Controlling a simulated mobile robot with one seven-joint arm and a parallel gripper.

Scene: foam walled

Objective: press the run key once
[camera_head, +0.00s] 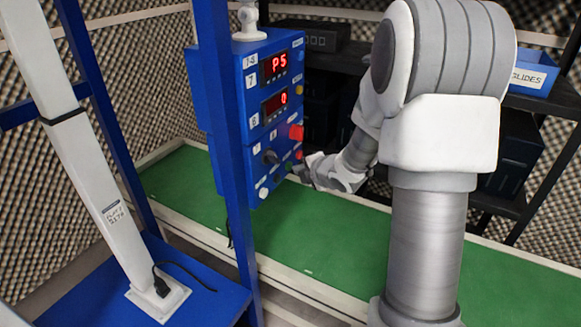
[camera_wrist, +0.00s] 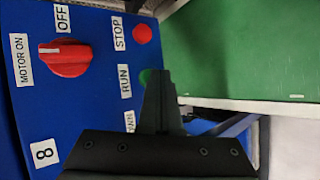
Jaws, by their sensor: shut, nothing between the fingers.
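The green run key (camera_wrist: 145,75) is on the blue control panel (camera_wrist: 85,100), beside the RUN label (camera_wrist: 125,81) in the wrist view. It is partly hidden behind my fingertips. My gripper (camera_wrist: 157,76) is shut and empty, its tips overlapping the key's right side in the picture. I cannot tell whether they touch it. In the head view my gripper (camera_head: 298,171) is at the lower right edge of the control box (camera_head: 222,115), close to the small buttons there.
The red stop button (camera_wrist: 142,34) is just above the run key in the wrist view. A red rotary switch (camera_wrist: 66,58) sits to its left. A blue post (camera_head: 228,140) stands before the box. Green belt (camera_head: 330,240) runs below. Dark shelving (camera_head: 345,62) stands behind.

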